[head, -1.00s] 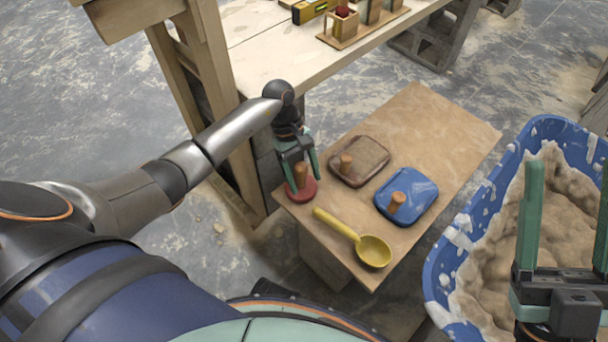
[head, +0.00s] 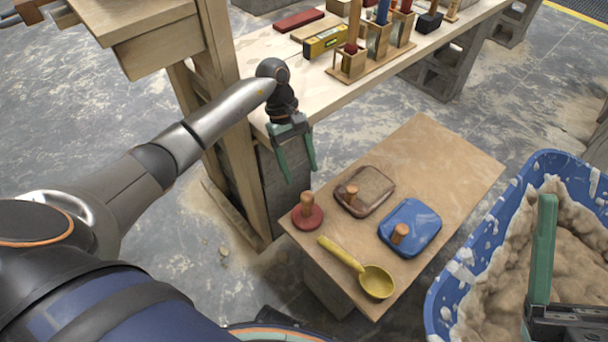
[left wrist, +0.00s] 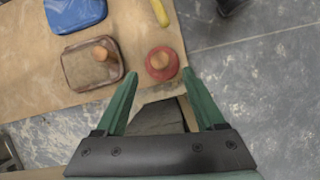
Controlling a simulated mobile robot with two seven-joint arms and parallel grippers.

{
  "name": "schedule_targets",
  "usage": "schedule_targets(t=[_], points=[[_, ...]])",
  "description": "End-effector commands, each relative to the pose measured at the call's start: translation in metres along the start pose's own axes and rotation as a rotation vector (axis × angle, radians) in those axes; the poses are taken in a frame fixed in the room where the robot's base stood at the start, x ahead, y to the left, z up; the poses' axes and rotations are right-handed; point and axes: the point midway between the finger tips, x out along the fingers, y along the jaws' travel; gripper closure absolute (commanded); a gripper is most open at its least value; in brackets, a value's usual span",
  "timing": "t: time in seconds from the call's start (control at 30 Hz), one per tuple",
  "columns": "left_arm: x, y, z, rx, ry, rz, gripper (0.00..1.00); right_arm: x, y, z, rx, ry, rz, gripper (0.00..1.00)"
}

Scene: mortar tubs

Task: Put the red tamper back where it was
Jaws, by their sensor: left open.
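The red tamper (head: 307,217), a round red disc with an upright wooden handle, stands at the left corner of the low board (head: 425,170). In the left wrist view the red tamper (left wrist: 162,65) lies beyond the fingertips, with nothing between them and it. My left gripper (head: 299,178) is open and empty, raised above and behind the tamper, apart from it. It also shows in the left wrist view (left wrist: 158,75). My right gripper shows only in part at the lower right, one green finger (head: 543,250) upright over the tub; its other finger is out of frame.
Beside the tamper are a brown float (head: 376,183), a blue float (head: 420,222) and a yellow scoop (head: 376,281). A blue mortar tub (head: 437,302) stands at right. A workbench (head: 262,50) with wooden holders and a yellow level (head: 325,41) stands behind.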

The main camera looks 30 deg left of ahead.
Motion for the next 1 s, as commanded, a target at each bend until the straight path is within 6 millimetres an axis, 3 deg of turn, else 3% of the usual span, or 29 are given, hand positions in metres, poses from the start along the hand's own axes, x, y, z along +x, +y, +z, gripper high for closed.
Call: schedule_targets(t=[0.07,0.17,0.27,0.33,0.43,0.5,0.6,0.7,0.8,0.9,1.0], points=[[0.003,0.002,0.009,-0.005,-0.026,0.014,0.29,0.0,0.0,0.0,0.0,-0.001,0.001,0.35],[0.021,0.01,0.045,-0.039,-0.138,0.075,0.29,0.0,0.0,0.0,-0.001,-0.001,0.001,0.35],[0.041,0.019,0.112,-0.128,-0.363,0.16,0.29,0.0,0.0,0.0,-0.001,-0.001,0.001,0.35],[0.043,0.021,0.168,-0.23,-0.577,0.202,0.29,0.0,0.0,0.0,-0.001,-0.001,0.001,0.35],[0.023,0.016,0.24,-0.413,-0.91,0.205,0.29,0.0,0.0,0.0,-0.001,-0.001,0.002,0.35],[-0.002,0.009,0.281,-0.556,-1.149,0.16,0.29,0.0,0.0,0.0,0.0,-0.001,0.002,0.35],[-0.05,-0.006,0.32,-0.771,-1.491,0.028,0.29,0.0,0.0,0.0,0.0,-0.001,0.002,0.35],[-0.102,-0.024,0.338,-0.984,-1.817,-0.193,0.29,0.0,0.0,0.0,0.0,-0.002,0.002,0.35],[-0.149,-0.042,0.336,-1.171,-2.099,-0.487,0.29,0.0,0.0,0.0,0.0,-0.002,0.002,0.35],[-0.183,-0.057,0.325,-1.304,-2.303,-0.802,0.29,0.0,0.0,0.0,0.0,-0.002,0.002,0.35],[-0.202,-0.068,0.314,-1.38,-2.422,-1.077,0.29,0.0,0.0,0.0,0.0,-0.002,0.002,0.35]])
